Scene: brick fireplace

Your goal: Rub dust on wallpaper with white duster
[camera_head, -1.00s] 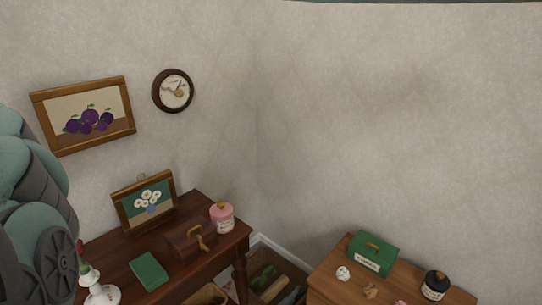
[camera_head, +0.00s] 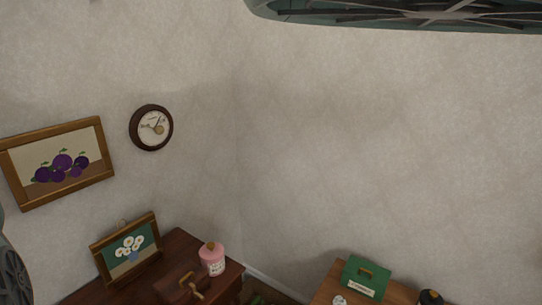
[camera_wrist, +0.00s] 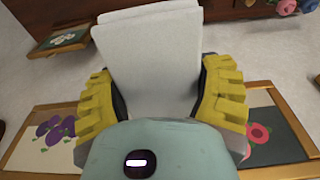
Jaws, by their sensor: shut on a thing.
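My gripper (camera_wrist: 157,78) shows in the wrist view, with its yellow ribbed fingers on either side of the white duster (camera_wrist: 152,45). It is shut on the duster, a pale, flat-sided block with a layered end. In the wrist view the duster is well clear of the framed pictures behind it. The head view does not show the gripper or the duster. The pale grey wallpaper (camera_head: 400,170) fills most of the head view. It has faint darker smudges (camera_head: 320,105), but I cannot tell which are dust and which are shading.
On the left wall hang a plum picture (camera_head: 58,162) and a round clock (camera_head: 151,127). A dark wooden table (camera_head: 190,245) holds a flower picture (camera_head: 127,248), a pink jar (camera_head: 212,259) and a wooden box (camera_head: 180,285). A green box (camera_head: 363,278) stands on a dresser. The right wall is bare.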

